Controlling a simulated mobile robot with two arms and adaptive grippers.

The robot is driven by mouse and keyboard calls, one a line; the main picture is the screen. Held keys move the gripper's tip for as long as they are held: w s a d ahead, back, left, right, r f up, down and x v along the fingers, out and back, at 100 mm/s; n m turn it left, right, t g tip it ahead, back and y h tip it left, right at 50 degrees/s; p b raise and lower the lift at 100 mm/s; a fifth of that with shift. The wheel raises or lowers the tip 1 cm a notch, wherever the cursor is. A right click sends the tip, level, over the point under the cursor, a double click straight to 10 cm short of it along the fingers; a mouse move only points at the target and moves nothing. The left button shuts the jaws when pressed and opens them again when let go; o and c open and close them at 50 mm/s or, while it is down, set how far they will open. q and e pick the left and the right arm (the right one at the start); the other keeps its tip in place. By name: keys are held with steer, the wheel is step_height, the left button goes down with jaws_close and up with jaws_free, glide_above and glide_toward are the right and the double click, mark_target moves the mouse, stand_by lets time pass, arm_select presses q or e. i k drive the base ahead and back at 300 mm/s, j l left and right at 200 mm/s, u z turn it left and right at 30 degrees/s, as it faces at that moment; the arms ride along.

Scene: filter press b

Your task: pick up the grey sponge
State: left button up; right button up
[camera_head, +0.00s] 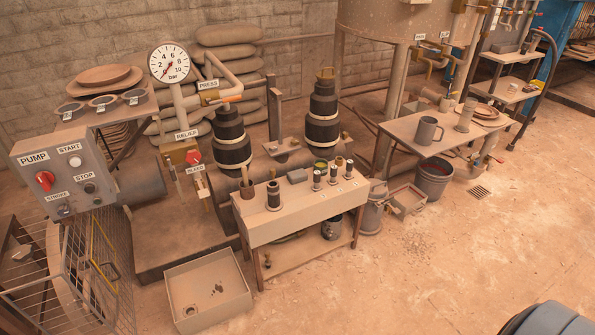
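A small grey block (297,176), which looks like the grey sponge, lies on top of the narrow light bench (300,212) in the middle of the view. It is near the bench's back edge, between a dark cylinder (273,194) on its left and several small labelled bottles (317,179) on its right. Nothing covers it from above. Neither of my grippers is in view.
A control panel (68,171) and wire cage stand at the left. An open tray (207,291) sits on the floor left of the bench. A side table with a grey mug (426,131) is at the right. The floor (420,280) in front and right of the bench is mostly clear.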

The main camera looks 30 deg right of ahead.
mark_target(299, 176)
steer(key=i+l, duration=0.15)
steer(key=l, duration=0.25)
steer(key=i+l+u, duration=0.1)
steer(key=l, duration=0.3)
steer(key=i+l+u, duration=0.1)
steer(key=l, duration=0.35)
steer(key=i+l, duration=0.15)
steer(key=l, duration=0.25)
steer(key=i+l+u, duration=0.1)
steer(key=l, duration=0.35)
steer(key=i+l, duration=0.1)
steer(key=l, duration=0.3)
steer(key=i+u, duration=0.05)
